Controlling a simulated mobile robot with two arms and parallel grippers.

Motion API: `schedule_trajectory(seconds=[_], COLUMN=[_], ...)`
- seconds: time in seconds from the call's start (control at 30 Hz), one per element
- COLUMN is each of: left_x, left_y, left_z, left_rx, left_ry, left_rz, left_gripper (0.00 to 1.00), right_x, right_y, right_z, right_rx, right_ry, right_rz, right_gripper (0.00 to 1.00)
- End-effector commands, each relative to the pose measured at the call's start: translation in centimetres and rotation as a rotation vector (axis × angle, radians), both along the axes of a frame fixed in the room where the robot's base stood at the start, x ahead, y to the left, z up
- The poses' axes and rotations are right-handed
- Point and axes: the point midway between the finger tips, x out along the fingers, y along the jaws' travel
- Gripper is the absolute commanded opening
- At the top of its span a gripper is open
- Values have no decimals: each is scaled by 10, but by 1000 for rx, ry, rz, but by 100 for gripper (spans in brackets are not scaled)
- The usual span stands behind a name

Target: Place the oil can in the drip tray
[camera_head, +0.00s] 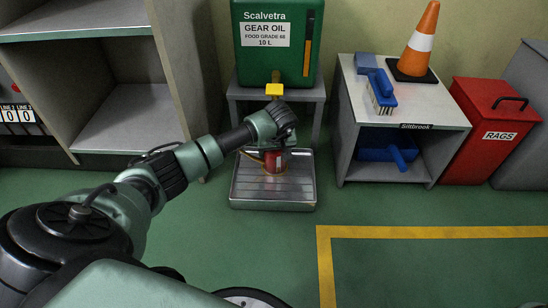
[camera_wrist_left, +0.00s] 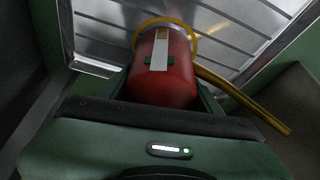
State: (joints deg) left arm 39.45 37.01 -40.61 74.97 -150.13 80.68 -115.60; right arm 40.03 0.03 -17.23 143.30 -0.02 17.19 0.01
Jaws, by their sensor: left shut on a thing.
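The oil can (camera_head: 273,161) is red, with a thin brass-coloured spout pointing left in the head view. My left gripper (camera_head: 276,148) is shut on it from above. In the left wrist view the can (camera_wrist_left: 165,75) sits between the fingers, with a yellow ring around its far end and the spout to the right. The drip tray (camera_head: 272,201) is a grey metal tray with a ribbed floor on the green floor. The can is within the tray's outline; whether it touches the tray floor I cannot tell. My right gripper is not in view.
A green gear oil drum (camera_head: 276,65) with a yellow tap (camera_head: 274,90) stands on a grey stand (camera_head: 236,92) behind the tray, close to my arm. A grey cabinet (camera_head: 440,113) with a cone (camera_head: 420,40) and a blue brush (camera_head: 381,92) stands right. Floor in front is clear.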

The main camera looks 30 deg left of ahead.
Motion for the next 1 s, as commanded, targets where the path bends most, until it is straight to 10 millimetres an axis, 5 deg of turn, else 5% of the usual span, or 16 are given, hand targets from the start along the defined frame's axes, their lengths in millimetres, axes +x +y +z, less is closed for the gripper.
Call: schedule_trajectory(seconds=[0.33, 0.37, 0.43, 0.77, 1.0], left_x=[0, 0, 0, 0, -8], left_y=[1, 1, 0, 0, -6], left_z=[-1, -1, -1, 0, 36], left_rx=[1, 1, 1, 1, 4], left_ry=[-2, 0, 0, 0, -1], left_rz=[1, 1, 1, 1, 0], left_gripper=[0, 70, 86, 86, 86], right_x=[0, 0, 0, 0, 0], right_y=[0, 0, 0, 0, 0], right_z=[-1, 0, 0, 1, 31], right_rx=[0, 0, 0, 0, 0], right_ry=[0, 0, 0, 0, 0], right_rz=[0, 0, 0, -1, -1], right_gripper=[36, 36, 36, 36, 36])
